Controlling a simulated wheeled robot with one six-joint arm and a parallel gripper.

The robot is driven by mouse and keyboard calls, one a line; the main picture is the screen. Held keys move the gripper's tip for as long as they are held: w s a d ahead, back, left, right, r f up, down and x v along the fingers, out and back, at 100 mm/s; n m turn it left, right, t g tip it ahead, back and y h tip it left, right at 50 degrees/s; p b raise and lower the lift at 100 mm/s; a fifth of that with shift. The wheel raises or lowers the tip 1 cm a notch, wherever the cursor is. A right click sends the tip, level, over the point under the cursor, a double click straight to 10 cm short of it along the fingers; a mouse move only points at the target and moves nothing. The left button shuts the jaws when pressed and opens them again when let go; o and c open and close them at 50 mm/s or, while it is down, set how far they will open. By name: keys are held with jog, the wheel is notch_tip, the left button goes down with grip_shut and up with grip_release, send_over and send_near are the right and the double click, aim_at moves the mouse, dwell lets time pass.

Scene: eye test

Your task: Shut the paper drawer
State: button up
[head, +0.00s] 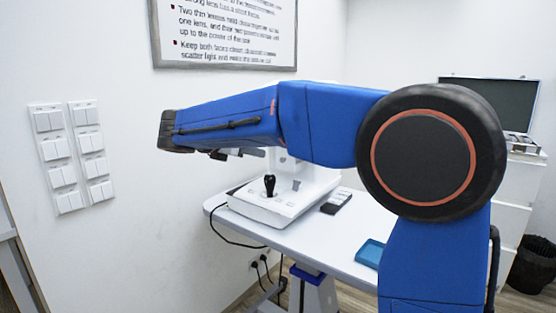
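No paper drawer can be made out for certain. A white eye-test device (285,208) with a black joystick (269,185) stands on a white table (335,245). My blue arm crosses in front of it and hides its upper part. A small dark and grey part that may be my gripper (240,153) shows under the far end of the arm, above and left of the device. Its fingers are too small and covered to tell whether they are open or shut.
A dark flat item (336,203) and a blue tray (369,253) lie on the table. A white drawer cabinet (522,180) stands at right, beside a black bin (533,265). Cables hang at the table's left edge. Switch panels (75,155) are on the left wall.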

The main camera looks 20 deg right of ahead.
aim_at(282, 159)
jog(key=x, duration=1.5)
jog(key=shift+s, duration=0.1)
